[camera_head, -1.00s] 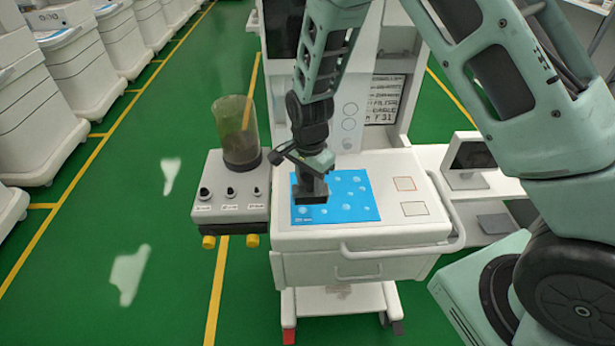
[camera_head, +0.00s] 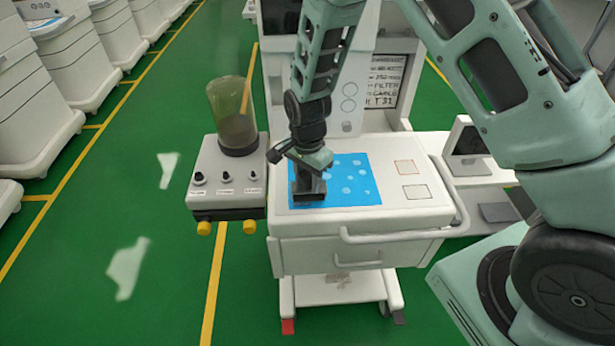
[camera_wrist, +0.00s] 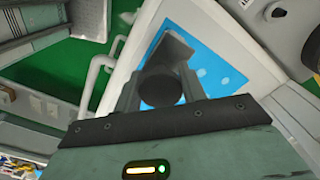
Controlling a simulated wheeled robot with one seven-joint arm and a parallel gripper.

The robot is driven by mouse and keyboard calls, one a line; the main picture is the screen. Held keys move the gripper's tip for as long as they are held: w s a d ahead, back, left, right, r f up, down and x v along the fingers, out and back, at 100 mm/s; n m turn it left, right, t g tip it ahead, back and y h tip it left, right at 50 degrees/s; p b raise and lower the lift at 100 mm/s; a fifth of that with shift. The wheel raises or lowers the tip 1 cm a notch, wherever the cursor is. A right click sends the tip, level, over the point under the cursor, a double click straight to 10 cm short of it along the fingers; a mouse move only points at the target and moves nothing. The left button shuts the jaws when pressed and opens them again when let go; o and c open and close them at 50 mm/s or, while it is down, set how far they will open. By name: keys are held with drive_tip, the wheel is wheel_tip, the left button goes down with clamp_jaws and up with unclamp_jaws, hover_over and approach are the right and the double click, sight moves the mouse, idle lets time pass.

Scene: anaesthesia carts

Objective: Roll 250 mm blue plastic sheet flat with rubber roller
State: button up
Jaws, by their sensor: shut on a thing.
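The blue plastic sheet (camera_head: 352,186) lies on the white top of the cart, with pale round spots over its right part. My gripper (camera_head: 308,182) points down over the left part of the sheet. It is shut on the rubber roller (camera_head: 308,197), a dark block-like shape at the sheet's left front. The roller seems to touch the sheet, but the contact is hidden. In the wrist view the roller (camera_wrist: 168,50) extends beyond the dark round grip between my fingers, with the sheet (camera_wrist: 212,72) beneath it.
The cart (camera_head: 420,205) has a front handle (camera_head: 400,236) and two outlined squares right of the sheet. A side unit with knobs (camera_head: 226,180) carries a clear cylinder (camera_head: 232,115) at left. A small screen (camera_head: 468,145) stands at right. Green floor is open at left.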

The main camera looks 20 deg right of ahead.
drive_tip(key=shift+f+b, duration=0.35)
drive_tip(key=shift+f, duration=0.25)
idle(0.3)
drive_tip(key=shift+w, duration=0.1)
idle(0.7)
drive_tip(key=shift+w+d, duration=0.35)
drive_tip(key=shift+w, duration=0.65)
drive_tip(key=shift+w+d, duration=0.3)
drive_tip(key=shift+w, duration=0.65)
drive_tip(key=shift+w+d, duration=0.35)
drive_tip(key=shift+w, duration=0.65)
drive_tip(key=shift+w, duration=0.1)
drive_tip(key=shift+w+d, duration=0.35)
drive_tip(key=shift+w, duration=0.55)
drive_tip(key=shift+w, duration=0.1)
drive_tip(key=shift+w+d, duration=0.3)
drive_tip(key=shift+w, duration=0.6)
drive_tip(key=shift+w+d+b, duration=0.2)
drive_tip(key=shift+w, duration=0.3)
drive_tip(key=shift+w+d+b, duration=0.15)
drive_tip(key=shift+w, duration=0.35)
drive_tip(key=shift+w, duration=0.1)
